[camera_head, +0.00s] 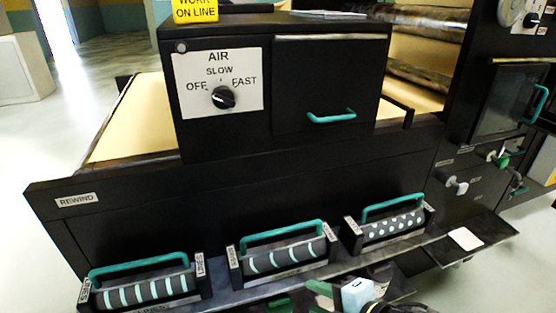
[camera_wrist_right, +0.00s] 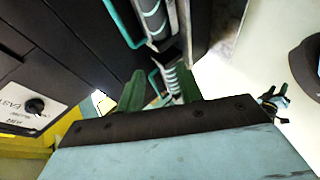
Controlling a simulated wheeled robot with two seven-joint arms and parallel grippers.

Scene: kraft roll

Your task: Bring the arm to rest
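My right gripper (camera_head: 312,296) shows at the bottom edge in the head view, with green fingers and a light blue body, below the shelf of rollers and partly cut off by the frame. In the right wrist view my right gripper (camera_wrist_right: 158,88) has its two green fingers apart, with a gap between them and nothing held. The striped rollers show beyond the fingers there, with no visible grip on them.
Three patterned rollers with teal handles, left (camera_head: 145,290), middle (camera_head: 285,256) and right (camera_head: 392,226), sit in holders along the black machine's shelf. Above them is a control box with an AIR knob (camera_head: 223,97) and a teal-handled door (camera_head: 332,90). Pale floor lies left.

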